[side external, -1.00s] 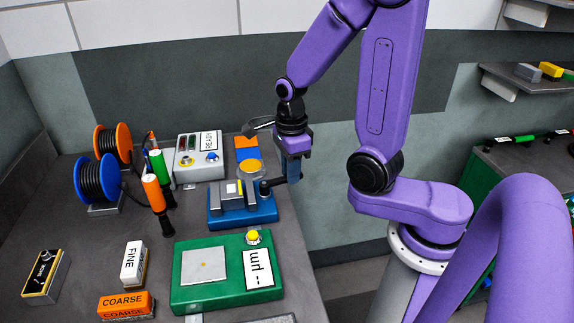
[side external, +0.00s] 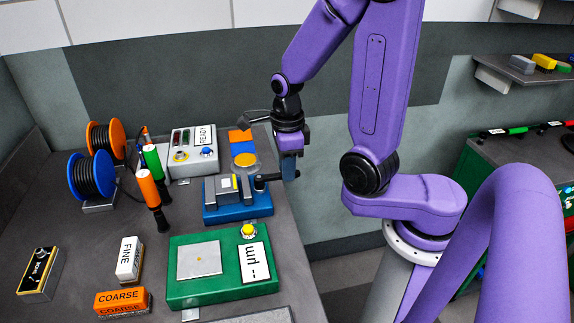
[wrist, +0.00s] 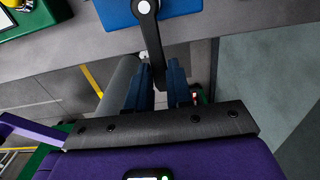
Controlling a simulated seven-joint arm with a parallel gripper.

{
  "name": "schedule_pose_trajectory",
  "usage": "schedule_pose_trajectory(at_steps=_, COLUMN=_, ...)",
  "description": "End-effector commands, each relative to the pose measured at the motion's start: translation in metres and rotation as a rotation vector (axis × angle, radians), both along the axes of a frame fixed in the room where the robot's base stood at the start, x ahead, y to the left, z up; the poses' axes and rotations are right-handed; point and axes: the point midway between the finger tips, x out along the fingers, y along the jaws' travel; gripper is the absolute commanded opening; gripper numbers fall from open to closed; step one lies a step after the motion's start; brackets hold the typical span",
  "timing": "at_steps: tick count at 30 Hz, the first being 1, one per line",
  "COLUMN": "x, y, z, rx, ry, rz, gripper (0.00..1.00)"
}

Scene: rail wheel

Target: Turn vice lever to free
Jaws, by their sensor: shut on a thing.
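The vice (side external: 240,208) has a blue base and grey jaws, and sits near the right edge of the bench. Its black lever (side external: 268,179) sticks out to the right, past the bench edge. In the wrist view the lever (wrist: 151,35) runs from a round pivot on the blue base down between my fingers. My gripper (side external: 291,174) is shut on the lever's outer end. The blue fingers also show in the wrist view (wrist: 158,76), one on each side of the lever. The lever's far tip is partly hidden by the fingers.
A green box (side external: 222,272) with a yellow button stands in front of the vice. A grey control box (side external: 194,148) stands behind it. Upright orange (side external: 148,188) and green handled tools stand to the left. Open space lies right of the bench edge.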

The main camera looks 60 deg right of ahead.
Motion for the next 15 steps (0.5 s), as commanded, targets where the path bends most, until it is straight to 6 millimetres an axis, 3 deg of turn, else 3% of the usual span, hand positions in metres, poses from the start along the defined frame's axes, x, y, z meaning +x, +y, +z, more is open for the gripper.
schedule_pose_trajectory(at_steps=1, x=-0.0001, y=0.0010, z=0.0008, rx=0.002, ry=0.001, rz=-0.002, gripper=0.00)
schedule_pose_trajectory(at_steps=2, x=-0.0002, y=0.0011, z=0.0008, rx=0.002, ry=0.001, rz=-0.002, gripper=0.30)
schedule_pose_trajectory(at_steps=3, x=-0.0002, y=0.0011, z=0.0008, rx=0.002, ry=0.001, rz=-0.002, gripper=0.43)
schedule_pose_trajectory(at_steps=15, x=0.0002, y=0.0006, z=0.0039, rx=0.001, ry=-0.001, rz=0.000, gripper=0.46)
